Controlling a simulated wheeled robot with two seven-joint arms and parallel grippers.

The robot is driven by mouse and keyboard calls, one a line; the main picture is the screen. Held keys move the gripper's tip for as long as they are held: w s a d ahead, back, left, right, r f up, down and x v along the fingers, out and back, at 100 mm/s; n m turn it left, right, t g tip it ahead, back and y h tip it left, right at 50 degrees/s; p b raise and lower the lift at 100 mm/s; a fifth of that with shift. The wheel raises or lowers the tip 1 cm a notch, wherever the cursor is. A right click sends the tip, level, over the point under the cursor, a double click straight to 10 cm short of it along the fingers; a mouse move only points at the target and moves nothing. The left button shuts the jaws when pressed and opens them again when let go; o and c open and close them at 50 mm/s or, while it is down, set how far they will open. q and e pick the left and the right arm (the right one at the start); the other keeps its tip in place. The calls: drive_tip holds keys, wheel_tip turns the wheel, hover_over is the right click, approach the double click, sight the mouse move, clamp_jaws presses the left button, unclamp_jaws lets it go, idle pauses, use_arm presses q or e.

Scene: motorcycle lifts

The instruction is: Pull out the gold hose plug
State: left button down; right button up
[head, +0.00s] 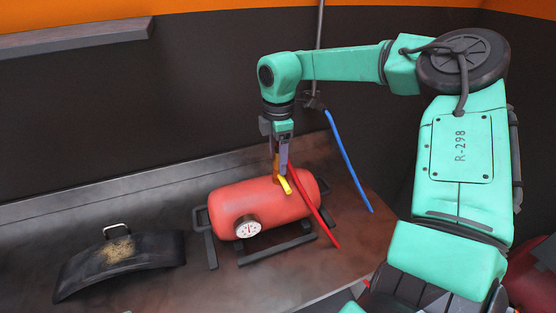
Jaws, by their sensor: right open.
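The gold hose plug (286,185) sits on top of the red tank (236,198), which lies on its side on the bench. My right gripper (281,172) points down from above and is open, with its fingertips right at the plug. I cannot tell whether the fingers touch it. The fingers partly hide the plug's upper part. A red hose (318,211) runs down from beside the gripper across the tank's right side. Whether it joins the plug is hidden. My left gripper is not in view.
The tank has a white gauge (248,227) in front and dark frame bars around it. A blue hose (348,160) hangs to the right. A dark curved panel with a handle (122,257) lies at the left. The bench (160,190) behind that panel is clear.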

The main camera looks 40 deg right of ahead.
clamp_jaws()
idle(1.4)
drive_tip(key=shift+r+p, duration=1.55)
drive_tip(key=shift+r, duration=1.5)
